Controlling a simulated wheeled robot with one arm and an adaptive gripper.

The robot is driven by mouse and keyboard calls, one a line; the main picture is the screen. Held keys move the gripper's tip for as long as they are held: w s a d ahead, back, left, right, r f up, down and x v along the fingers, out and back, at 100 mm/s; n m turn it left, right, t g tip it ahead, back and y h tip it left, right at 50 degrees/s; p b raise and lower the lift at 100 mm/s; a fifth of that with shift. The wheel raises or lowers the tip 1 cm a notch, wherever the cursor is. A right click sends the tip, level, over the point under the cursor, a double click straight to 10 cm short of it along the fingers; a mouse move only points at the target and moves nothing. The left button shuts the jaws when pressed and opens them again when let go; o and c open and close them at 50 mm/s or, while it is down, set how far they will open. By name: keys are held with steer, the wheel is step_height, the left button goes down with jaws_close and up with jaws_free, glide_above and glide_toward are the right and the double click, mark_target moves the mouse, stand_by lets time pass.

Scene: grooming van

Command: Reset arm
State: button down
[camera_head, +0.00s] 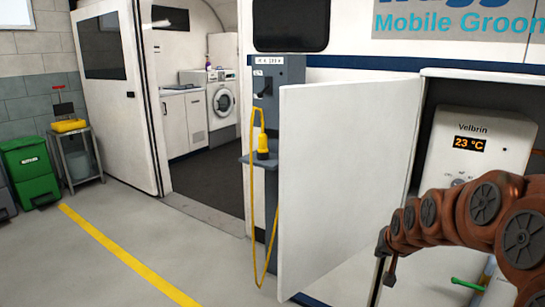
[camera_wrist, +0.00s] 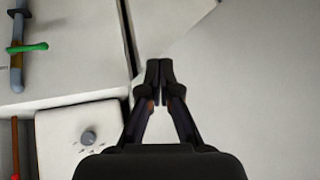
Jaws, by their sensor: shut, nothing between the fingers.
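My gripper (camera_wrist: 159,68) shows in the wrist view with its two black fingertips together and nothing between them. In the head view my brown arm reaches in from the right, and its dark gripper (camera_head: 385,262) hangs near the free lower area in front of the open cabinet. The gripper is apart from the white cabinet door (camera_head: 345,160), which stands open to its left. The Velbrin heater (camera_head: 475,150) with a 23 °C display is behind the arm. Its white front and a grey knob (camera_wrist: 88,138) show at the lower left of the wrist view.
A green lever (camera_wrist: 28,48) sits on a grey pipe at the upper left of the wrist view; it also shows in the head view (camera_head: 467,284). A pedestal with a yellow cable (camera_head: 258,140) stands left of the door. Floor (camera_head: 110,225) is clear at left.

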steer(key=s+a+f+n+g, duration=0.1)
steer(key=s+a+g, duration=0.25)
steer(key=s, duration=0.95)
steer(key=s+a+f+n+g, duration=0.1)
steer(key=s+a+n+g, duration=0.2)
steer(key=s, duration=1.1)
steer(key=s+a+f+g, duration=0.1)
steer(key=s+a+g, duration=0.3)
steer(key=s, duration=0.9)
step_height(320, 180, up, 22)
steer(key=s+t+p, duration=0.1)
steer(key=p, duration=1.9)
steer(key=shift+a+f+p, duration=0.15)
steer(key=shift+a+p, duration=0.1)
steer(key=shift+p, duration=0.05)
